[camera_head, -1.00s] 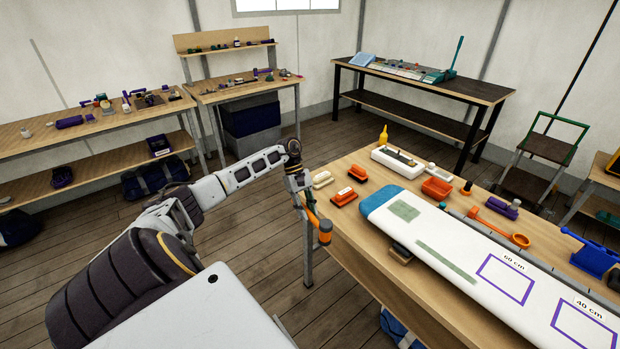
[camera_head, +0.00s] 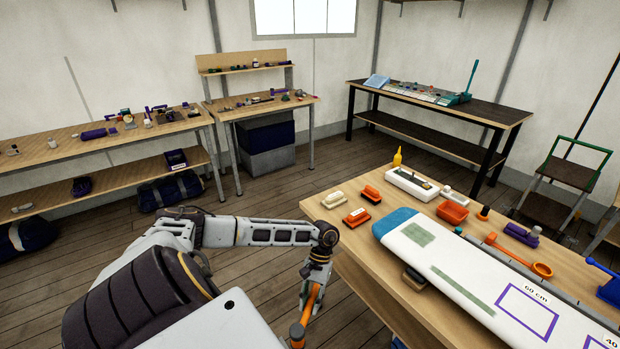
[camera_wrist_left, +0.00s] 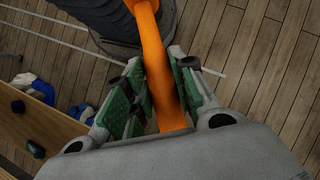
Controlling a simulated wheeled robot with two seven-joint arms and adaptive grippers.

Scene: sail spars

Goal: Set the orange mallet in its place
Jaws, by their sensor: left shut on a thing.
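The orange mallet (camera_head: 298,333) hangs from my left gripper (camera_head: 312,292), beside the near left corner of the workbench and over the floor. Its head is low in the head view, near the bottom edge. In the left wrist view the orange handle (camera_wrist_left: 160,65) runs between the green-padded fingers of my left gripper (camera_wrist_left: 155,95), which are shut on it. The mallet's head is not clear in the wrist view. I see no place marked for the mallet. My right gripper is not in view.
Shelved benches (camera_head: 50,152) stand along the back left. A dark table (camera_head: 440,115) stands at the back. Open floor lies left of the workbench.

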